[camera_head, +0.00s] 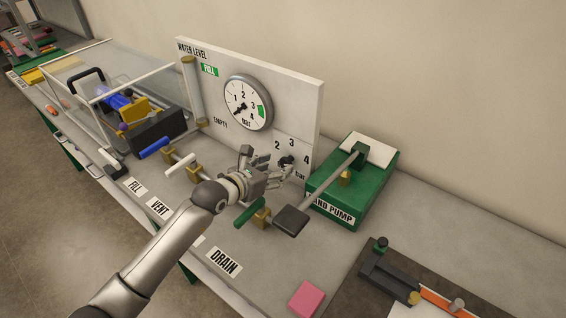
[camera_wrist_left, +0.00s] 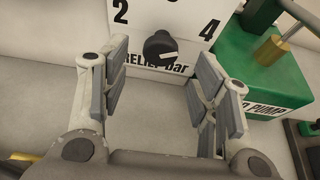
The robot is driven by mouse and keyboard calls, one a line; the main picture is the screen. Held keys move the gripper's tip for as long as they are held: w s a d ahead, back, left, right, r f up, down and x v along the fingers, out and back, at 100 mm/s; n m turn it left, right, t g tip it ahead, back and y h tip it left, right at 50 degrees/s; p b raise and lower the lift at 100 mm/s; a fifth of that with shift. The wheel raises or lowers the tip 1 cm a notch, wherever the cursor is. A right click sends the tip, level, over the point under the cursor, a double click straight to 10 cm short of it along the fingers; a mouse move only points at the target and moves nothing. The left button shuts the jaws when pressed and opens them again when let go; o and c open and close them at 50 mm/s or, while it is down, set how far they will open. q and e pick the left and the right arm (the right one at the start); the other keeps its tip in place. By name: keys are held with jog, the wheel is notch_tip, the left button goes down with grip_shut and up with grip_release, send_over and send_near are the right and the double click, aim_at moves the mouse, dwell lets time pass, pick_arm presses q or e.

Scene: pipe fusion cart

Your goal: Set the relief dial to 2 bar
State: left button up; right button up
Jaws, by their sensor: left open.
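The relief dial is a small black knob (camera_wrist_left: 159,45) on a white panel printed with 2, 4 and "RELIEF bar". In the left wrist view it sits between and beyond my finger pads, with a pale mark on its lower right side. In the head view the knob (camera_head: 287,160) shows partly behind my fingers, under the numbers 2, 3 and 4. My left gripper (camera_head: 268,170) is open in front of the panel. In the wrist view, the gap between its fingers (camera_wrist_left: 162,75) is empty, and the knob looks untouched. My right gripper is out of view.
A round pressure gauge (camera_head: 247,103) is on the same white board (camera_head: 297,100). A green hand pump (camera_head: 365,175) with a long lever (camera_head: 330,180) stands close to the right of my gripper. A green-handled drain valve (camera_head: 249,213) lies just below it. A pink block (camera_head: 306,299) lies at the front.

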aim_at(284, 165)
pick_arm(q)
jog(key=shift+x, duration=2.25)
jog(key=c, duration=1)
